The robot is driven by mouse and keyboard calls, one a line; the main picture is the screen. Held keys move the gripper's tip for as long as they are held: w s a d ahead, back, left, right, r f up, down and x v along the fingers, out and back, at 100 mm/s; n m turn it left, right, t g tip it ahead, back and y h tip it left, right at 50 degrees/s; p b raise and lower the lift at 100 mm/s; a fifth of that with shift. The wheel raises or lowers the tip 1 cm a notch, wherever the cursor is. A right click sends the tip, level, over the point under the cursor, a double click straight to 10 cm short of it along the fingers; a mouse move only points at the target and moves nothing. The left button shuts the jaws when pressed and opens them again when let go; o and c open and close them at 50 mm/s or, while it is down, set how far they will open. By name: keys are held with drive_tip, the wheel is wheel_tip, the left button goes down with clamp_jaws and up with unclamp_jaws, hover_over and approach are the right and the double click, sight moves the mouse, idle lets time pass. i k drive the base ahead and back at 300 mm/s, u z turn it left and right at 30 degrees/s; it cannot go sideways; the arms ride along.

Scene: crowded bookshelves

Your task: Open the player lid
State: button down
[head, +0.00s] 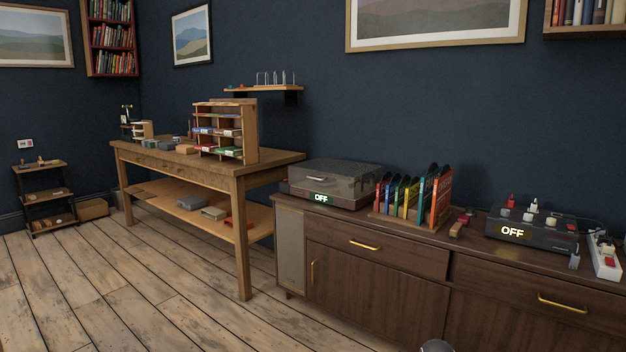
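The player (320,199) stands at the left end of the dark wooden sideboard. It has a low base with a lit "OFF" label on its front. Its smoky, see-through lid (335,174) is down and looks shut over the base. A small light strip, perhaps a handle, shows near the lid's front edge. My gripper is not clearly in view. Only a small dark rounded shape shows at the bottom edge of the head view, and I cannot tell what it is.
A rack of colored record sleeves (411,200) stands close to the player's right. Further right are a control box (531,232) marked "OFF" and a power strip (604,257). A wooden workbench (270,165) adjoins the sideboard's left. The plank floor (150,290) in front is clear.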

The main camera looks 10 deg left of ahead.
sight(348, 170)
drive_tip(key=u, duration=0.15)
drive_tip(key=i, duration=1.75)
drive_tip(key=u, duration=1.4)
drive_tip(key=i, duration=1.25)
drive_tip(key=u, duration=0.95)
